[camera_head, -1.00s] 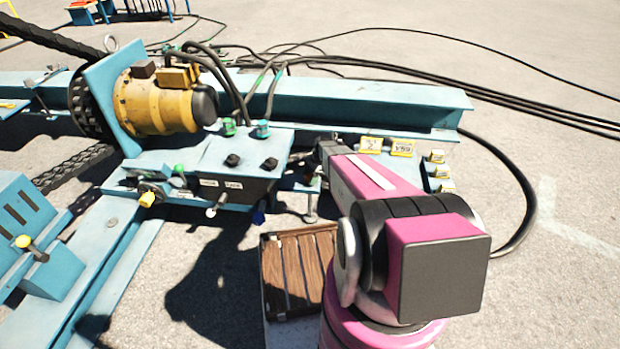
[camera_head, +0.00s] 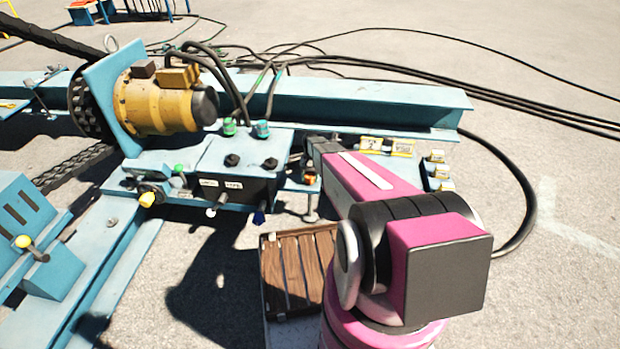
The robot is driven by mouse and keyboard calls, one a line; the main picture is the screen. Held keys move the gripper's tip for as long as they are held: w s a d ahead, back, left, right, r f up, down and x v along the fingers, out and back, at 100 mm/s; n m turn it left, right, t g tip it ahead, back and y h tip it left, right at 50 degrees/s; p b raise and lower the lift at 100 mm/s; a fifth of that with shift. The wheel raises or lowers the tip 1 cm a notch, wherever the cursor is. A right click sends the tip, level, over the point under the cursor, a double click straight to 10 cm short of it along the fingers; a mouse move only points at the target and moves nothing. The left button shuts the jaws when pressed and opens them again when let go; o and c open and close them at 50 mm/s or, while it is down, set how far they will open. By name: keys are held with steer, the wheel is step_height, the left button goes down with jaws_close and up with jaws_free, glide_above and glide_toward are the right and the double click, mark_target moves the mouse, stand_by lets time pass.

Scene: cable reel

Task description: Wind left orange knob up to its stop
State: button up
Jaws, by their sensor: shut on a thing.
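The blue control bench (camera_head: 240,148) carries black knobs on top and levers on its front. An orange knob (camera_head: 310,178) shows at its right end, just below the end of my arm. My gripper (camera_head: 308,150) reaches in from the right and meets the bench's right end. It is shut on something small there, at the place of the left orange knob. The fingertips and the gripped part are mostly hidden by my gripper's body and wrist, so I cannot see how far the knob is turned.
A yellow motor (camera_head: 160,100) and a blue beam (camera_head: 360,100) stand behind the bench. A black cable (camera_head: 520,190) loops at the right.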

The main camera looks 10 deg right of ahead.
steer(key=n+h, duration=0.1)
steer(key=n, duration=0.3)
steer(key=shift+n+h, duration=0.3)
steer(key=shift+h, duration=0.1)
steer(key=n+h, duration=0.1)
steer(key=n, duration=0.3)
steer(key=shift+n+t+h, duration=0.3)
steer(key=shift+n+h, duration=0.1)
steer(key=o, duration=0.9)
